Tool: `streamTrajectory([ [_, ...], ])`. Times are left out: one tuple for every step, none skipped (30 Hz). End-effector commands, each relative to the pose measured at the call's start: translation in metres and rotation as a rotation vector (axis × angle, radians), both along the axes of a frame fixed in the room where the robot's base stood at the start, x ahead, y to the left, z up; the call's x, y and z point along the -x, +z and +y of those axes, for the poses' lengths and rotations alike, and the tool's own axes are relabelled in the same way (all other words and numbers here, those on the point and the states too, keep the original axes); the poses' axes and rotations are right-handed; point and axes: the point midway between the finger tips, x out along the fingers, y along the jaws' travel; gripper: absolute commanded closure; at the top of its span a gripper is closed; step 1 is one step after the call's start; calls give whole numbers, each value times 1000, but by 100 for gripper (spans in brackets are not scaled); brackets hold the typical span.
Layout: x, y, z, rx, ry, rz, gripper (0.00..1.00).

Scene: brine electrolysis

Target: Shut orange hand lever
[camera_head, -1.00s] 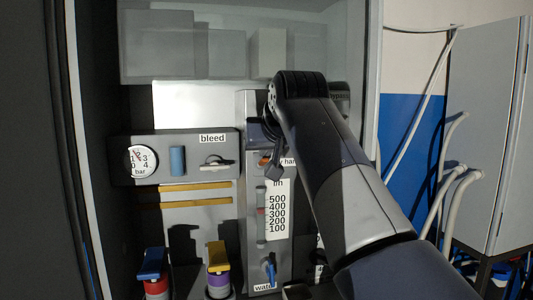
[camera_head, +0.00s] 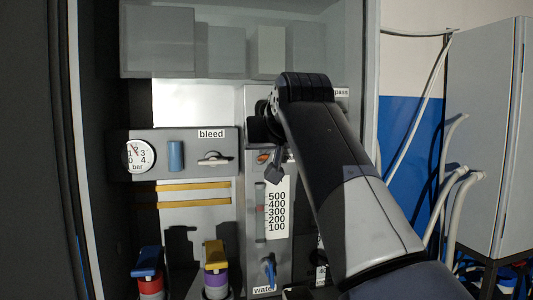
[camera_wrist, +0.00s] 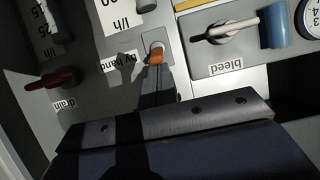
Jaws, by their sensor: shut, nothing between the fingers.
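The orange hand lever (camera_head: 263,157) is a small handle on the grey panel, above the flow scale. It also shows in the wrist view (camera_wrist: 156,55), at a round fitting beside the "by hand" label. My gripper (camera_head: 273,172) is just right of the lever and slightly below it in the head view. It is shut and holds nothing. In the wrist view its dark body crosses the bottom, with the lever above it. I cannot tell whether gripper and lever touch. The arm hides part of the panel around the lever.
The bleed valve (camera_head: 214,158), blue cylinder (camera_head: 176,156) and pressure gauge (camera_head: 138,156) are to the left. A blue water handle (camera_head: 270,271) is below. A dark red drain handle (camera_wrist: 50,80) shows in the wrist view. Blue-topped (camera_head: 148,261) and yellow-topped (camera_head: 215,254) fittings stand lower left.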

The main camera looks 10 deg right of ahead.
Motion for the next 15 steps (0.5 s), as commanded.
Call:
streamTrajectory([
  [0,-7,0,0,0,-1,100],
  [1,-8,0,0,0,-10,100],
  [2,-10,0,0,0,-29,100],
  [3,-12,0,0,0,-46,100],
  [4,-13,0,0,0,-62,100],
  [5,-16,0,0,0,-86,100],
  [5,-18,0,0,0,-106,100],
  [6,-20,0,0,0,-126,100],
  [7,-22,0,0,0,-154,100],
  [7,-24,0,0,0,-174,100],
  [7,-26,0,0,0,-196,100],
  [8,-28,0,0,0,-224,100],
  [8,-30,0,0,0,-244,100],
  [9,-31,0,0,0,-265,100],
  [9,-33,0,0,0,-294,100],
])
